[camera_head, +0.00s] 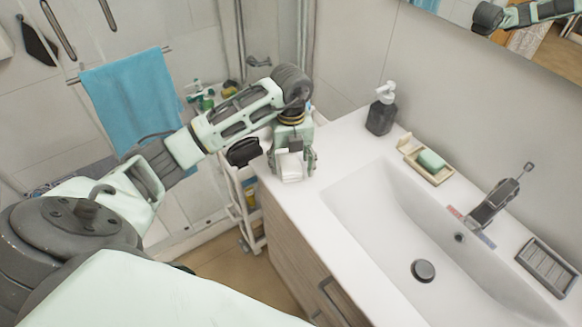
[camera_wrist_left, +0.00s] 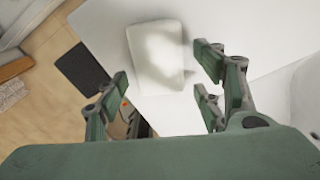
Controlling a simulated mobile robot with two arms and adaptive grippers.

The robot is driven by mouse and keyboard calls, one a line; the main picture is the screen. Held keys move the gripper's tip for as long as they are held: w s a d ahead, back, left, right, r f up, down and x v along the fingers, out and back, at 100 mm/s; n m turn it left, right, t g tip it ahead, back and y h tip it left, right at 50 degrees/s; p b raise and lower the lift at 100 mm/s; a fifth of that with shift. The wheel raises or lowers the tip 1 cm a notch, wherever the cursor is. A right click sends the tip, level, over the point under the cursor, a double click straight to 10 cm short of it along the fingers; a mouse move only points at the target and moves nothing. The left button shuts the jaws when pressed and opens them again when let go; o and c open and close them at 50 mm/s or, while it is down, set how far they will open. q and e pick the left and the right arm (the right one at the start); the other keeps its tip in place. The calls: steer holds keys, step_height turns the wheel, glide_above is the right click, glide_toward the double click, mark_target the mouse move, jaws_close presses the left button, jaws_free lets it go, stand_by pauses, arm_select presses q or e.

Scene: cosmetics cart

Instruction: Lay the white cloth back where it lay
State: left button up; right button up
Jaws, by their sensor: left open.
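The white cloth (camera_head: 291,172) is a small folded pad on the left end of the white counter (camera_head: 335,155). In the left wrist view the cloth (camera_wrist_left: 157,57) lies flat just beyond my fingers, with rounded corners. My left gripper (camera_head: 292,162) points down over the cloth and partly hides it in the head view. Its fingers stand apart in the left wrist view (camera_wrist_left: 162,82), with nothing held between them. The cloth seems to rest on the counter. My right gripper is not in view.
A narrow white cart (camera_head: 238,195) stands against the counter's left end, with a dark item (camera_head: 243,152) at its top. A dark soap dispenser (camera_head: 381,112), a soap dish (camera_head: 430,170) and the sink (camera_head: 385,210) are to the right. A blue towel (camera_head: 130,98) hangs behind.

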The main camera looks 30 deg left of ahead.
mark_target(291, 167)
arm_select(q)
step_height(291, 167, up, 10)
steer(key=b, duration=0.1)
steer(key=shift+r, duration=0.15)
stand_by(0.5)
